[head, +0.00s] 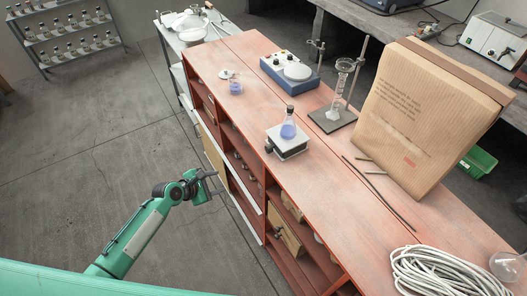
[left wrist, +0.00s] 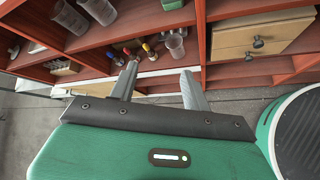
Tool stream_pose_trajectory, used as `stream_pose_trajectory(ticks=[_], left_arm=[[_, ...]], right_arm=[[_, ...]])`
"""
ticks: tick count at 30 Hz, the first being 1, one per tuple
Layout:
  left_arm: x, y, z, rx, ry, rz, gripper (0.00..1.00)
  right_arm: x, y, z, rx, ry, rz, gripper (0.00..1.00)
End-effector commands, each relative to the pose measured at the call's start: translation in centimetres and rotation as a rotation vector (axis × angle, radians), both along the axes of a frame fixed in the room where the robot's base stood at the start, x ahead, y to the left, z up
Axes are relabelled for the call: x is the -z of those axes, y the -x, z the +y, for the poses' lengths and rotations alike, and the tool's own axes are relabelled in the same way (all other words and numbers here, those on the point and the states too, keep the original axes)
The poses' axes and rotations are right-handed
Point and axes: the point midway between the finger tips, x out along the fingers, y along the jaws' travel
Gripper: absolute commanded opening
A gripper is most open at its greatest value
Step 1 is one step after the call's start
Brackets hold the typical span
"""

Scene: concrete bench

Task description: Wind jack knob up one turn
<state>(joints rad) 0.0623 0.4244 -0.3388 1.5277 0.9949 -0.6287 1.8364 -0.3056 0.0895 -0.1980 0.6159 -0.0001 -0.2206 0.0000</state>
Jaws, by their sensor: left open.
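The lab jack (head: 288,146) stands near the front edge of the red bench, with a white top plate. Its dark knob (head: 269,147) shows at its left side. A flask with blue liquid (head: 288,130) stands upright on the jack. My left gripper (head: 217,184) is open and empty, in front of the bench, below and to the left of the jack and apart from it. In the left wrist view its two fingers (left wrist: 160,80) point toward the bench shelves, with nothing between them. The jack is not visible in that view. My right gripper is not in view.
On the red bench (head: 225,58) are a blue hotplate (head: 289,73), a stand with a glass column (head: 336,112), a cardboard box (head: 428,120), dark rods (head: 380,190) and a coiled white cable (head: 440,272). Open shelves hold glassware (left wrist: 174,45) and a wooden drawer (left wrist: 255,40).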

Motion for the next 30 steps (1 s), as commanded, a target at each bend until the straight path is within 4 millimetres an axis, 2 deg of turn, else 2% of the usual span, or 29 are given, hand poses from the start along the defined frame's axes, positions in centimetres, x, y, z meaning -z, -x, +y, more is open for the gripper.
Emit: stream_pose_trajectory(ticks=[1, 3, 6, 9, 12, 19, 30], left_arm=[[-3.2, -0.9, -1.0, -0.017, 0.099, 0.018, 0.49], [-6.9, -1.2, -2.5, -0.035, 0.230, 0.066, 0.49], [-11.0, -1.0, -4.2, -0.045, 0.375, 0.137, 0.49], [-13.8, -0.6, -5.4, -0.045, 0.466, 0.195, 0.49], [-15.2, -0.3, -6.0, -0.044, 0.515, 0.229, 0.49], [-15.0, -1.4, -7.9, -0.045, 0.536, 0.244, 0.49], [-12.0, -5.5, -13.7, -0.045, 0.532, 0.244, 0.49]], right_arm=[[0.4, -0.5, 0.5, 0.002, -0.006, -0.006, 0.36], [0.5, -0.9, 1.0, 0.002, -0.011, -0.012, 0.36], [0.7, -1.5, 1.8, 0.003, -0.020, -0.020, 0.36], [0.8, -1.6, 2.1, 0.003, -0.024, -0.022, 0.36], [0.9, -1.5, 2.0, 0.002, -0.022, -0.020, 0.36], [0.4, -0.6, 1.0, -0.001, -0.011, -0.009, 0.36], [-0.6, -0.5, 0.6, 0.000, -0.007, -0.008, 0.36]])
